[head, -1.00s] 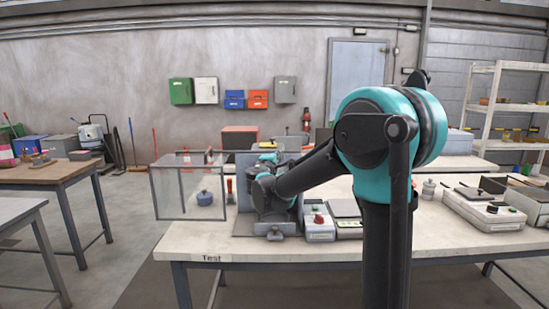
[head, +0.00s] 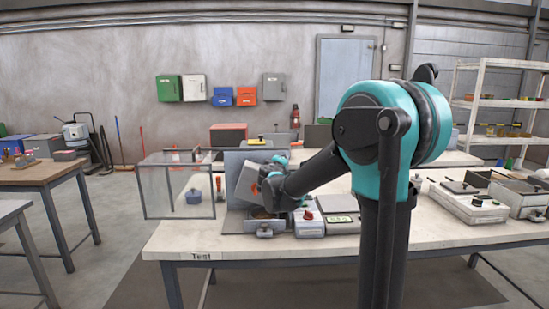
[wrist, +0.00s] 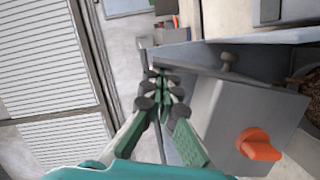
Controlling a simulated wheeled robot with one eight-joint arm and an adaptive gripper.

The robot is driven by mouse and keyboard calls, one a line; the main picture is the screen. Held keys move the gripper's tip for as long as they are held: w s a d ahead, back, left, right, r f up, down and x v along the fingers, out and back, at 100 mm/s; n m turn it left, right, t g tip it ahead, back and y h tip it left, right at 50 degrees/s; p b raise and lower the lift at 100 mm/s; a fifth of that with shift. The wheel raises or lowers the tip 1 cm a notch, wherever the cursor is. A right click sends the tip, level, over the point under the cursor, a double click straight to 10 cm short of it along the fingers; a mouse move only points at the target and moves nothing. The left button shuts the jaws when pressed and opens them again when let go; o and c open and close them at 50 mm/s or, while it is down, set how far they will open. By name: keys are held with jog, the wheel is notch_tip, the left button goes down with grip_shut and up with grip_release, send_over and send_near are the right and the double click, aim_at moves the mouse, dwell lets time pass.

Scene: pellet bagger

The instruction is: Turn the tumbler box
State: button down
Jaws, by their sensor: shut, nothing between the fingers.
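The tumbler box (head: 247,182) is a grey box, tilted in front of an upright grey panel on the table. An orange knob on its face shows in the wrist view (wrist: 258,145). In the wrist view the box (wrist: 215,110) lies just right of my gripper (wrist: 164,78). The green fingers are together with nothing between them, beside the box's edge; I cannot tell whether they touch it. In the head view my arm's end covers the box's right side and hides the fingertips.
A round opening with brown pellets (head: 262,213) is below the box. A clear-walled case (head: 180,195) stands left. A grey unit with a red button (head: 308,220) and a scale (head: 340,222) stand right. The table's front edge (head: 250,255) is clear.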

jog(key=shift+d+f+m+g+y, duration=0.15)
jog(key=shift+d+f+m+y, duration=0.05)
jog(key=shift+d+f+m, duration=0.75)
jog(key=shift+d+f+m+g+y, duration=0.2)
jog(key=shift+d+f+m, duration=0.5)
jog(key=shift+f, duration=0.35)
jog(key=shift+a+r, duration=0.1)
